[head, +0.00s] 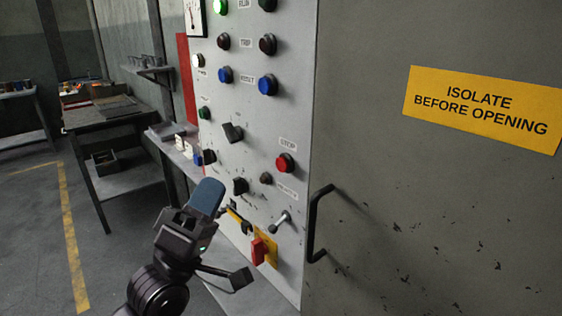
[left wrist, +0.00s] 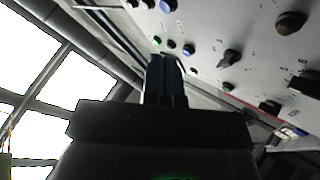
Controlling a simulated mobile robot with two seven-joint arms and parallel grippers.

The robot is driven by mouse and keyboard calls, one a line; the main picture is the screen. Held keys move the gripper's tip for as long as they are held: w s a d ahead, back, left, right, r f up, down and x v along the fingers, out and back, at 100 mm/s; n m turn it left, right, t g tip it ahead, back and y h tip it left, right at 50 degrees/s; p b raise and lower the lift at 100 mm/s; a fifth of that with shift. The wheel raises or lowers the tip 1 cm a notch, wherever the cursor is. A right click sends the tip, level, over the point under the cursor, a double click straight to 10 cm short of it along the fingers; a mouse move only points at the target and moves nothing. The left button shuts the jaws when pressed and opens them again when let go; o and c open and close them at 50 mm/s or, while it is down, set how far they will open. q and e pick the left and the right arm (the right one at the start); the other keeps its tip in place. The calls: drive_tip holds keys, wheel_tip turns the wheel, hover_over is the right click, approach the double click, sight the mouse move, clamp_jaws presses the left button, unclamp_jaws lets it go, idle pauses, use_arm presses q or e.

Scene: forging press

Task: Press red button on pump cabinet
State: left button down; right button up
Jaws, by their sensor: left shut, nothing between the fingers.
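The pump cabinet is a light grey control panel (head: 245,110) in the middle of the head view, with rows of buttons and knobs. A red button (head: 285,163) sits on its right side under a STOP label. It shows uncovered. My left gripper (head: 208,195) is shut and empty, with blue-grey fingers pointing up, to the left of and below the red button and apart from it in the picture. I cannot pick out the red STOP button there. My right gripper is not in view.
A red and yellow rotary switch (head: 263,250), a small lever (head: 280,220) and a black door handle (head: 317,225) stick out near the gripper. A grey door with a yellow ISOLATE BEFORE OPENING sign (head: 482,110) fills the right. A workbench (head: 105,115) stands at the left.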

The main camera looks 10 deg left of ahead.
sight(283, 164)
use_arm(q)
drive_tip(key=shift+w, duration=0.1)
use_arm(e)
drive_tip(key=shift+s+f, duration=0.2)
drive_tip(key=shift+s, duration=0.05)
use_arm(q)
drive_tip(key=shift+d, duration=0.1)
drive_tip(key=w+d, duration=0.5)
drive_tip(key=w, duration=0.2)
drive_tip(key=shift+d+b, duration=0.2)
drive_tip(key=shift+b, duration=0.15)
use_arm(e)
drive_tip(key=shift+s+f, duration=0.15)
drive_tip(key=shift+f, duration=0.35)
use_arm(q)
drive_tip(key=shift+f, duration=0.1)
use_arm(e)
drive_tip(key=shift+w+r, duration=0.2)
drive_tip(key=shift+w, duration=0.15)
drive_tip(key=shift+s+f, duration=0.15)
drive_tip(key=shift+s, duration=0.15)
